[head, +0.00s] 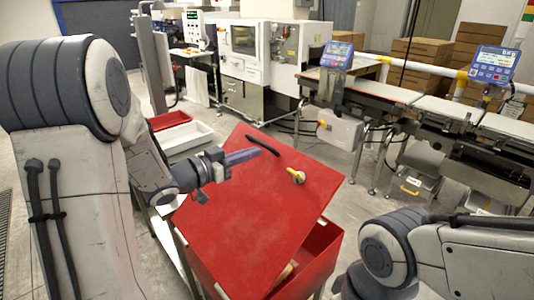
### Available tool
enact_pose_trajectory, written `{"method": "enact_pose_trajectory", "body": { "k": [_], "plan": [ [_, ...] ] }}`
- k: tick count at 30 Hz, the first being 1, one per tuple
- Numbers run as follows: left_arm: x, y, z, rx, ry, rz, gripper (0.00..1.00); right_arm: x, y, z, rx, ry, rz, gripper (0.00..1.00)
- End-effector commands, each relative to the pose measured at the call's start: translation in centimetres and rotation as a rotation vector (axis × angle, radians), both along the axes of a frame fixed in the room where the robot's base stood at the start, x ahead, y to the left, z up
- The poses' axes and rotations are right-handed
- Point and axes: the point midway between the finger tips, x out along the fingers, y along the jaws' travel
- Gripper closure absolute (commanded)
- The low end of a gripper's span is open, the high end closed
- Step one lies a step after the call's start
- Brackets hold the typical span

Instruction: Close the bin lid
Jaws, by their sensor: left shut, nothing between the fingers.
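The red bin lid (255,205) is partly raised and tilted over the red bin (322,255). A gap shows between the lid and the bin's right side, with a small beige thing (284,273) inside. The lid carries a black handle (263,146) and a yellow-and-white latch or knob (297,177). My left gripper (252,154) is shut and empty, over the lid's upper left part close to the handle. I cannot tell whether it touches the lid. My right arm is at the lower right; its gripper is out of view.
A white tray (185,138) and a red tray (168,121) lie behind my left arm. The checkweigher belt (375,88) with a blue display (337,54) runs along the right. Cardboard boxes (421,50) stand behind it. Bare floor shows between bin and belt.

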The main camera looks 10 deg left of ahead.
Motion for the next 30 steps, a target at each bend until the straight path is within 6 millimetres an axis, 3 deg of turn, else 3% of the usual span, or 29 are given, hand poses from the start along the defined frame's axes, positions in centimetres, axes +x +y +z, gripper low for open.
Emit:
{"method": "enact_pose_trajectory", "body": {
  "k": [14, 20, 30],
  "plan": [
    [8.0, -5.5, -0.6, -0.001, 0.003, -0.003, 1.0, 0.0, 0.0, 2.4, 0.0, 0.0, 0.0, 0.01],
    [9.3, -6.2, -3.0, 0.0, 0.005, 0.001, 1.0, 0.0, 0.0, 2.8, 0.0, 0.0, 0.0, 0.01],
    [9.8, -6.6, -3.8, 0.002, 0.0, 0.002, 1.0, 0.0, 0.0, 2.9, 0.0, 0.0, 0.0, 0.01]
  ]
}}
